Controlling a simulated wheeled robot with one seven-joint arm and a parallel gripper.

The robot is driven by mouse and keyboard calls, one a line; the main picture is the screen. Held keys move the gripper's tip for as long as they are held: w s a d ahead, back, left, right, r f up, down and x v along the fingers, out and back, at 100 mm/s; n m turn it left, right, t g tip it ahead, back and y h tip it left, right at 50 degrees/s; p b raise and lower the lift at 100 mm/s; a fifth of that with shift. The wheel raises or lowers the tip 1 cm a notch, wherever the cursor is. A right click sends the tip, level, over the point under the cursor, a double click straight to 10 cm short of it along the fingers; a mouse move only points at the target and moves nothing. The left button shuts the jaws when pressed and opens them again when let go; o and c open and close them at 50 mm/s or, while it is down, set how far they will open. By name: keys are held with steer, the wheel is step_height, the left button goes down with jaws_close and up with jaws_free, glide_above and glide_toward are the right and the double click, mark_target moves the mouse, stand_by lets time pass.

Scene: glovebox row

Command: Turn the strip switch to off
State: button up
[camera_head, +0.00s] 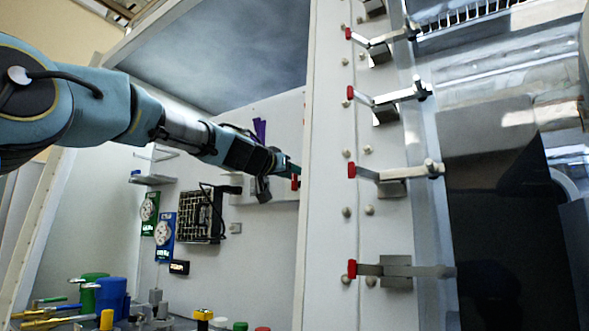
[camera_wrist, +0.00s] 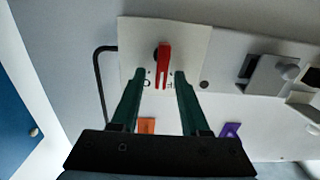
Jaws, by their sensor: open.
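The strip switch is a red lever (camera_wrist: 163,62) on a pale square plate (camera_wrist: 190,42) on the wall, seen in the wrist view. It is narrow, with a slotted lower end, and points down in that picture. Small dark marks lie beside its lower end, too small to read fully. My gripper (camera_wrist: 160,76) is open, with its two dark green fingers left and right of the lever's lower end. I cannot tell whether they touch it. In the head view my gripper (camera_head: 288,168) reaches to the back wall, beside a small red part (camera_head: 295,182) that looks like the switch.
A white frame post (camera_head: 328,200) with several red-tipped clamps stands right of my gripper. A black cable loop (camera_wrist: 98,85) and a latch block (camera_wrist: 268,74) flank the plate. A black grid panel (camera_head: 202,215) hangs on the wall. Coloured containers (camera_head: 110,295) stand below.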

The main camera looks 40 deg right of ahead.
jaws_close()
stand_by(0.4)
